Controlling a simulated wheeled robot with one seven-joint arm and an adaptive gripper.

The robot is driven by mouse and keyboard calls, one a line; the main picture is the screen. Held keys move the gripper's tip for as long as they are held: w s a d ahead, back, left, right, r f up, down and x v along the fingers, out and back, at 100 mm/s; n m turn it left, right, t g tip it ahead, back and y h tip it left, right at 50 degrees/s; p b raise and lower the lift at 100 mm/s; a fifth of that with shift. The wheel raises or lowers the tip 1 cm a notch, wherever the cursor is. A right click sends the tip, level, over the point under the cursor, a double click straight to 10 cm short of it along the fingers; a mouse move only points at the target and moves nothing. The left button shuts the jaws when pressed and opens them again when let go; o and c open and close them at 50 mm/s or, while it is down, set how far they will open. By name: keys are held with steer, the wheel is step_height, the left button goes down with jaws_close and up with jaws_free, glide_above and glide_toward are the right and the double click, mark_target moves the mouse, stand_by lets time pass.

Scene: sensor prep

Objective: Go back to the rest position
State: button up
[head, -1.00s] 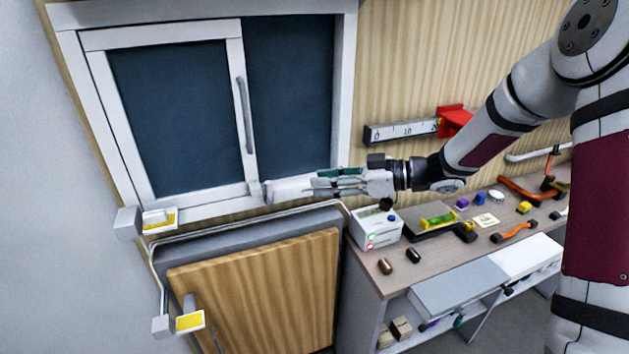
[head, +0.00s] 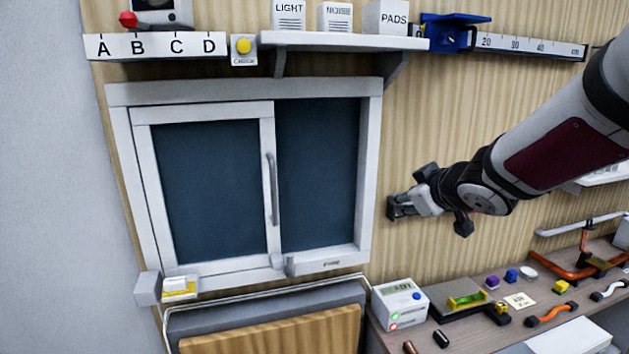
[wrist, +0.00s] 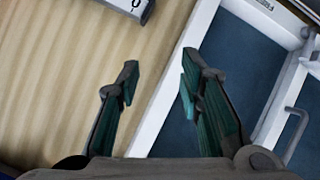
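My gripper (head: 392,208) is to the right of the window frame in the head view, in front of the wood-panelled wall. In the wrist view my gripper (wrist: 158,80) shows two teal-padded fingers standing apart, with nothing between them. The fingers point at the wall and the white window frame edge. No object is in its grasp.
A sliding window (head: 215,190) with a grey handle fills the left wall. A shelf (head: 340,40) with labelled boxes is above it. A cluttered workbench (head: 470,285) stands below right, with a white device (head: 400,302) on it. The wall around my gripper is bare.

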steer(key=s+d+r+m+g+h, duration=0.1)
steer(key=s+d+m+h, duration=0.15)
steer(key=s, duration=0.45)
steer(key=s+d+r+m+g+h, duration=0.1)
steer(key=s+d+r+m+h, duration=0.15)
steer(key=s, duration=0.55)
steer(key=s+a+f+m+g+y, duration=0.1)
steer(key=s+a+f+g, duration=0.1)
steer(key=s, duration=0.6)
steer(key=s+a+f+m+g+y, duration=0.1)
steer(key=s+a+f+g+y, duration=0.1)
steer(key=s, duration=0.7)
steer(key=shift+s+a+f, duration=0.2)
steer(key=shift+a+f, duration=0.35)
steer(key=shift+a, duration=0.05)
